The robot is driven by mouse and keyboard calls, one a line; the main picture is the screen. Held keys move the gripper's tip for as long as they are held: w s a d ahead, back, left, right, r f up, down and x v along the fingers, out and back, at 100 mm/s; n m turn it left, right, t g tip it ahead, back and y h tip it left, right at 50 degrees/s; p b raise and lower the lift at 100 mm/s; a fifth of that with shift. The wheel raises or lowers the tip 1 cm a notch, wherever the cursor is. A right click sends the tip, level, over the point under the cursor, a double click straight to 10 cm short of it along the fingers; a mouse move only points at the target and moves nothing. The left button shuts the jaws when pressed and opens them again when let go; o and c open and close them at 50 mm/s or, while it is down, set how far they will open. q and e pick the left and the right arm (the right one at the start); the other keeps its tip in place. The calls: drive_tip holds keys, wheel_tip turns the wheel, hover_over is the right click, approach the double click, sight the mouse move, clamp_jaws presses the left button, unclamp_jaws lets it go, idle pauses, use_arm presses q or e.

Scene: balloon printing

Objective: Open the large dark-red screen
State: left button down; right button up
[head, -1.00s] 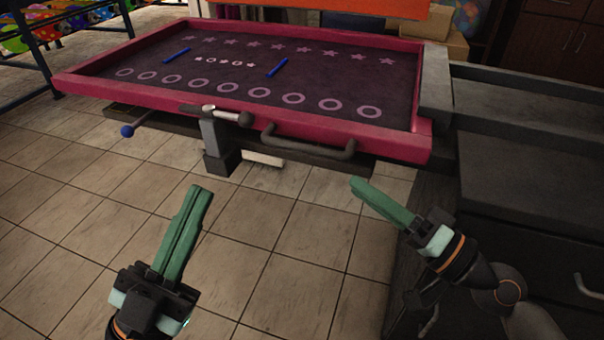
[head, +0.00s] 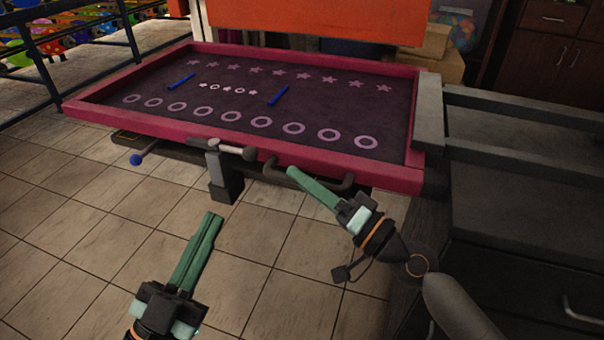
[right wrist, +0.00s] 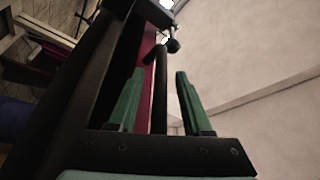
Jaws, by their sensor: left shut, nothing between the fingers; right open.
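The large dark-red screen (head: 140,125) lies flat, with rings, stars and two blue strips on its dark surface. A dark bar handle (head: 272,172) runs along its front edge. My right gripper (head: 292,173) is open at this handle, its fingers partly covering it. In the right wrist view, a dark bar (right wrist: 160,90) shows between the two green fingers (right wrist: 160,90), with gaps beside it. My left gripper (head: 211,218) is shut and empty, low in front of the screen and apart from it.
A dark cabinet (head: 500,195) stands at the right. The tiled floor (head: 90,240) at the front left is clear.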

drive_tip(key=shift+w+a+r, duration=0.1)
drive_tip(key=shift+w+a, duration=0.1)
drive_tip(key=shift+a, duration=0.1)
clamp_jaws()
idle(1.4)
